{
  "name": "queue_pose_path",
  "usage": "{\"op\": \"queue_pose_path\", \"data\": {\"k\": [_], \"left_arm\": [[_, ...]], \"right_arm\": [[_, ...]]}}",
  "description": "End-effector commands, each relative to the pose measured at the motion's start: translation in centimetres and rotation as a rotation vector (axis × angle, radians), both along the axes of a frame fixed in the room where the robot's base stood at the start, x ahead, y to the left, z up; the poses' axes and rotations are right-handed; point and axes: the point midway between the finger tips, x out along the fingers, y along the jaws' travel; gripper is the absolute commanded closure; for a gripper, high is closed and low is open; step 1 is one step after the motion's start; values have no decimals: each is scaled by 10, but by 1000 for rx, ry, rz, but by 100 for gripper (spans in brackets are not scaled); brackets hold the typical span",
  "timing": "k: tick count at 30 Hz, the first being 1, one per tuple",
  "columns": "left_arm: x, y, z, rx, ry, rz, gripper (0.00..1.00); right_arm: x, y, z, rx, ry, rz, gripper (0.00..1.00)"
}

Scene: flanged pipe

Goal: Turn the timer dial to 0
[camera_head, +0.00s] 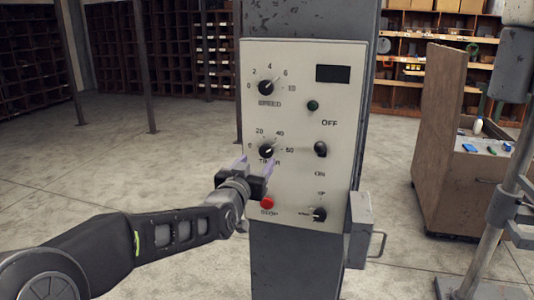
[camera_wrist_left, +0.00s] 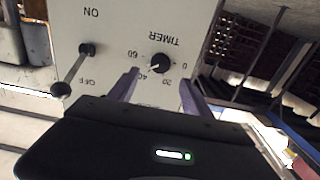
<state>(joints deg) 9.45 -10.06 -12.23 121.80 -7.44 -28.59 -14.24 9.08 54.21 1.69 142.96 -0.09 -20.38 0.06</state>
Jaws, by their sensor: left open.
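The timer dial (camera_head: 266,150) is a black round knob on the pale control panel, with a scale from 0 to 60 around it. It also shows in the left wrist view (camera_wrist_left: 160,63), upside down, with its white mark pointing to the 40 to 60 side of the scale. My left gripper (camera_head: 256,164) is open just below the dial in the head view. In the left wrist view its two purple fingers (camera_wrist_left: 160,80) stand apart either side of the dial's line, with nothing between them. Whether a finger touches the panel is unclear. My right gripper is out of view.
The control panel (camera_head: 300,120) is on a grey column. Close by are the speed dial (camera_head: 266,87), a red stop button (camera_head: 267,203), an ON/OFF switch (camera_head: 320,149) and a lower switch (camera_head: 319,214). A grey box (camera_head: 360,230) juts out at the lower right.

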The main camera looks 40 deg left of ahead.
Motion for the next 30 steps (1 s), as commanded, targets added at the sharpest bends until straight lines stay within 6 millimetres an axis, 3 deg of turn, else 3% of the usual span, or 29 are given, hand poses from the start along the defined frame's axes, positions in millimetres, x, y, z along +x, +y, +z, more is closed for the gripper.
{"op": "queue_pose_path", "data": {"k": [5,18,28,30], "left_arm": [[13,4,1,-1,2,0,42],[69,24,0,0,2,-1,42],[73,25,-1,0,1,-1,42],[73,25,-1,0,1,-1,47]], "right_arm": [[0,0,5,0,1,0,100],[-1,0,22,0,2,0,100],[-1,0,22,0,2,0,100],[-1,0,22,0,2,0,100]]}}
